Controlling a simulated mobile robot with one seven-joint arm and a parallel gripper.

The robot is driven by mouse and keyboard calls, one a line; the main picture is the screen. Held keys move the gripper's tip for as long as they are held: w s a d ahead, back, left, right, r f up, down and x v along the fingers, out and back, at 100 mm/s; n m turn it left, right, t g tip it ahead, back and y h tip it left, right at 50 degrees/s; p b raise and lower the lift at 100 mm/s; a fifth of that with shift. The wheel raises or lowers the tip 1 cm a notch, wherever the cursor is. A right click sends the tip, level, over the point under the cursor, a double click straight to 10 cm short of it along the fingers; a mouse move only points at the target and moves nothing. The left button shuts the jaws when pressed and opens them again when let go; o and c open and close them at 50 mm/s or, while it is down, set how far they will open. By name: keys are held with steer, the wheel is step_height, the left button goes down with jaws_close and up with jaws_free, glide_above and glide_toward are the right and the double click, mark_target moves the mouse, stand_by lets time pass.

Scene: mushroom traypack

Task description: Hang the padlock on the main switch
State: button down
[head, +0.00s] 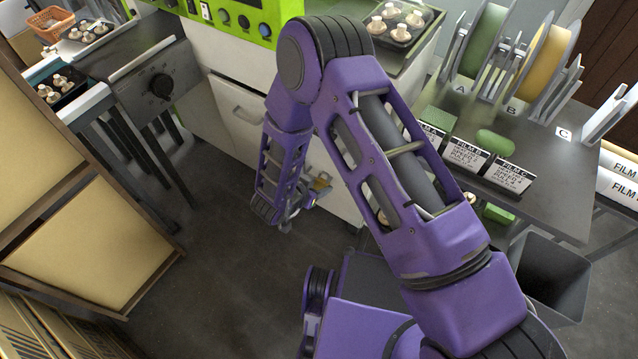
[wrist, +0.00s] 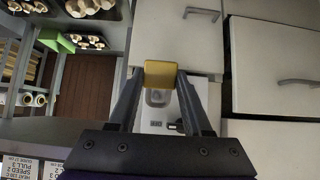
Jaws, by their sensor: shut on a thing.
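The padlock (wrist: 160,74) has a yellow body and sits between the fingertips of my gripper (wrist: 160,78) in the wrist view. My gripper is shut on it and holds it in the air, in front of pale cabinet fronts. A grey looped shape (wrist: 157,98) shows just below the body; I cannot tell whether it is the shackle. In the head view the padlock (head: 320,184) is a small yellow patch beside my gripper (head: 308,197), low by the white machine. I cannot pick out the main switch with certainty.
A white machine (head: 236,105) with a green control panel (head: 240,18) stands behind the arm. A dark table (head: 545,190) with film rolls is at right, with a grey bin (head: 548,275) below. Tan panels (head: 80,255) stand at left. Open floor (head: 225,270) lies between.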

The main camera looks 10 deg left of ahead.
steer(key=w+d+f+b, duration=0.1)
steer(key=w+d+b, duration=0.1)
steer(key=w, duration=0.7)
steer(key=shift+d+f, duration=0.15)
steer(key=shift+d, duration=0.35)
stand_by(0.4)
stand_by(0.6)
steer(key=shift+c, duration=1.3)
jaws_free()
steer(key=p+v, duration=0.3)
steer(key=v, duration=1.4)
steer(key=shift+s, duration=0.2)
